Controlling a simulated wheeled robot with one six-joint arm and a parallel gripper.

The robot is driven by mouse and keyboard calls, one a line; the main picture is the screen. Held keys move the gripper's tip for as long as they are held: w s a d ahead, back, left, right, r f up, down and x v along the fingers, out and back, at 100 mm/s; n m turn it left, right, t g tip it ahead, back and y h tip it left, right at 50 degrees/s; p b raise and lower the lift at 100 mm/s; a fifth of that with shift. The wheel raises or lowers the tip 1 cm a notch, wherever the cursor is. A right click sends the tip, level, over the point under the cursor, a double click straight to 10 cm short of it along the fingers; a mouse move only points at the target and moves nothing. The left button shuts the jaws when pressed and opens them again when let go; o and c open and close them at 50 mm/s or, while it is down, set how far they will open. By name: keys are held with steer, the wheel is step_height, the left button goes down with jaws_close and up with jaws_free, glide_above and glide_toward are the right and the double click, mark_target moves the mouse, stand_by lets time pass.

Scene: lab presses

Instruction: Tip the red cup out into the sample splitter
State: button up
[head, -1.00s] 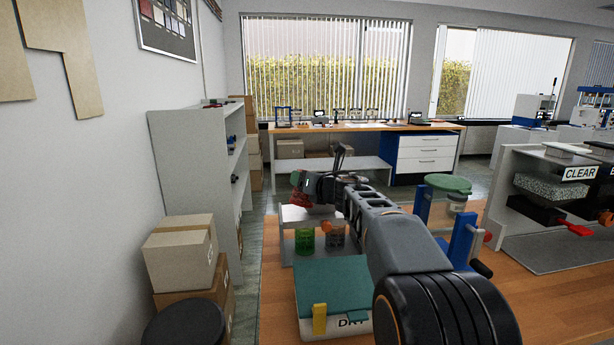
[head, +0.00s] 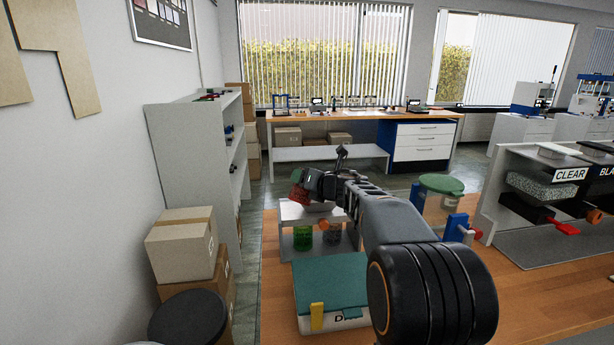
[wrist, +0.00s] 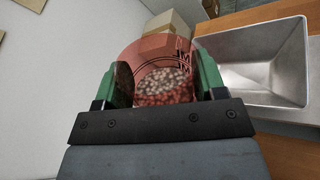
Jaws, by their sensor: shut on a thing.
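The red cup (head: 299,192) is see-through and held in my gripper (head: 310,183) above the left part of the sample splitter (head: 292,212). In the wrist view the cup (wrist: 163,62) sits between the green-and-black fingers of my gripper (wrist: 165,82). Pale and reddish granules (wrist: 162,86) lie inside it. The cup looks tilted in the head view; I see no granules falling. The splitter's metal hopper (wrist: 262,65) lies to the right of the cup in the wrist view.
A teal-topped box (head: 330,283) with a yellow tab stands in front of the splitter. A blue-framed stand with a green-lidded jar (head: 440,200) is to the right. The rack labelled CLEAR (head: 550,215) is further right. Cardboard boxes (head: 182,245) are at left.

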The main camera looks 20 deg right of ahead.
steer(key=shift+w+d+f+m+g+y+p, duration=0.35)
steer(key=shift+m+p, duration=0.35)
steer(key=shift+p, duration=1.55)
steer(key=shift+w+d+f+m+g+y+p, duration=0.1)
steer(key=shift+d+f+m+g+y+p, duration=0.35)
steer(key=shift+p, duration=1.85)
steer(key=shift+w+d+f+m+g+p, duration=0.25)
steer(key=shift+m+p, duration=0.7)
steer(key=shift+p, duration=1.3)
steer(key=shift+w+d+r+m+g+y+p, duration=0.3)
steer(key=shift+m+p, duration=0.35)
steer(key=shift+p, duration=1.6)
steer(key=shift+w+d+r+m+g+y+p, duration=0.2)
steer(key=shift+m+g+y+p, duration=0.35)
steer(key=shift+p, duration=1.65)
steer(key=m+y, duration=0.1)
steer(key=d+m+g+y, duration=0.1)
steer(key=m, duration=0.1)
steer(key=w+m+y, duration=0.1)
steer(key=m, duration=0.1)
steer(key=shift+w+d+r, duration=0.1)
steer(key=shift+d+r, duration=0.05)
steer(key=shift+d, duration=0.25)
steer(key=shift+r, duration=0.15)
